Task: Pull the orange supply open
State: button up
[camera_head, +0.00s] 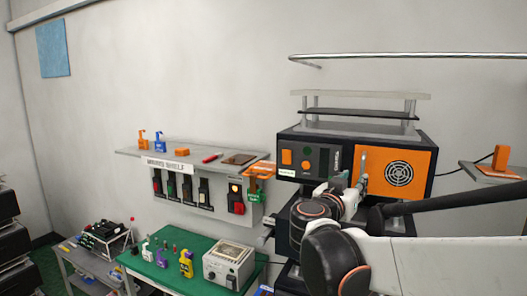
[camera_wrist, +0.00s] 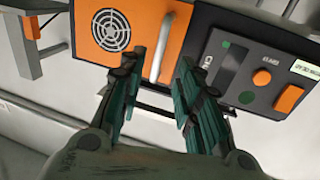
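The orange supply is a dark cabinet unit with an orange front panel (camera_head: 378,160) and a round fan grille (camera_head: 398,175). A pale upright bar handle (camera_head: 363,170) stands at the panel's left edge. The wrist view shows it turned over, with the orange panel (camera_wrist: 125,14) at the left and the handle (camera_wrist: 162,45) beside it. My gripper (camera_wrist: 160,60) is open, its green fingers on either side of the handle in the picture. I cannot tell whether the fingertips reach around it. In the head view my gripper (camera_head: 350,188) is at the handle's lower part, partly hidden by my arm.
A dark control panel with an orange switch (camera_head: 287,157) and a green button adjoins the orange panel. A metal rail (camera_head: 400,55) runs above the unit. A wall shelf (camera_head: 205,158) and a green-topped table (camera_head: 160,276) stand left. A small shelf (camera_head: 490,174) is at right.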

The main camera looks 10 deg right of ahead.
aim_at(361, 175)
jog(key=p+x, duration=0.1)
jog(key=x, duration=0.8)
grip_shut()
